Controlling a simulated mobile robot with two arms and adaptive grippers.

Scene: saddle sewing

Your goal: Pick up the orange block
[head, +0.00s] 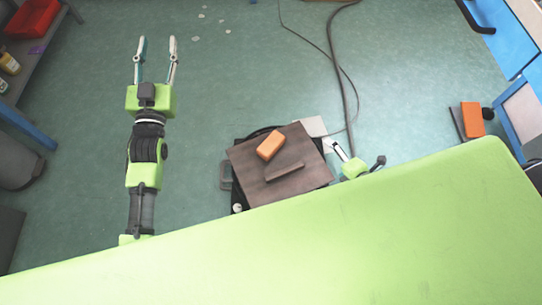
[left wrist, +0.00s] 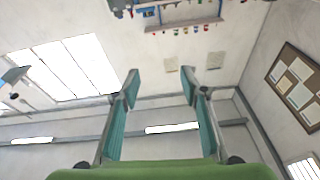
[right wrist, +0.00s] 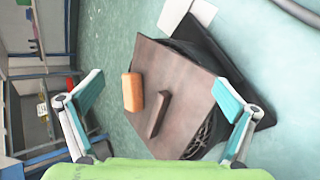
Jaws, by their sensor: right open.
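The orange block (head: 269,146) lies on a brown board (head: 244,162), near a dark brown bar fixed on that board. In the right wrist view, the block (right wrist: 133,92) sits left of centre between the open fingers, beyond their tips and untouched. My right gripper (right wrist: 158,92) is open and empty, facing the board. In the head view, it shows only partly at the board's right, the rest hidden by my green body. My left gripper (head: 156,45) is open and empty, well left of the board. In the left wrist view, it faces a wall and windows.
Another orange object (head: 472,119) stands at the far right near blue furniture (head: 516,135). A red bin (head: 32,17) and bottles sit on a shelf at the upper left. A dark cable (head: 345,75) runs across the floor behind the board. The green floor between left arm and board is clear.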

